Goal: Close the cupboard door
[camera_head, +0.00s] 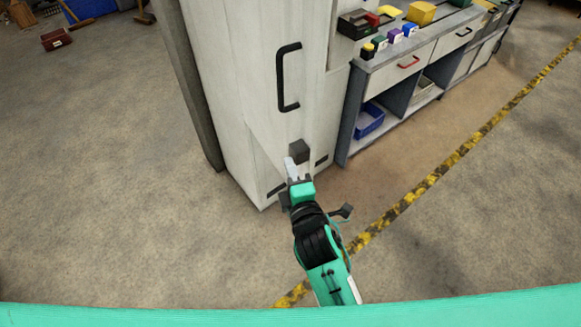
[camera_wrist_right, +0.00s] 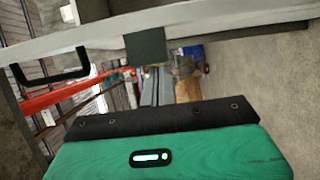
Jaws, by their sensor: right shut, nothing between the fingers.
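The tall off-white cupboard (camera_head: 222,80) stands in the upper middle of the head view. Its pale door (camera_head: 310,110) carries a black bar handle (camera_head: 286,78) and a dark square block (camera_head: 299,151) lower down. The handle (camera_wrist_right: 50,68) also shows at left in the wrist view, where the door is a narrow, steeply angled pale band (camera_wrist_right: 210,25). I cannot tell how far the door stands open. My right gripper (camera_head: 290,165) is shut and empty, low in front of the door near the block; contact is unclear. My left gripper is out of view.
A grey workbench (camera_head: 395,72) with coloured bins and a blue tray (camera_head: 369,121) stands right of the cupboard. A yellow-black floor stripe (camera_head: 430,183) runs diagonally at right. A reddish box (camera_head: 56,39) lies far left.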

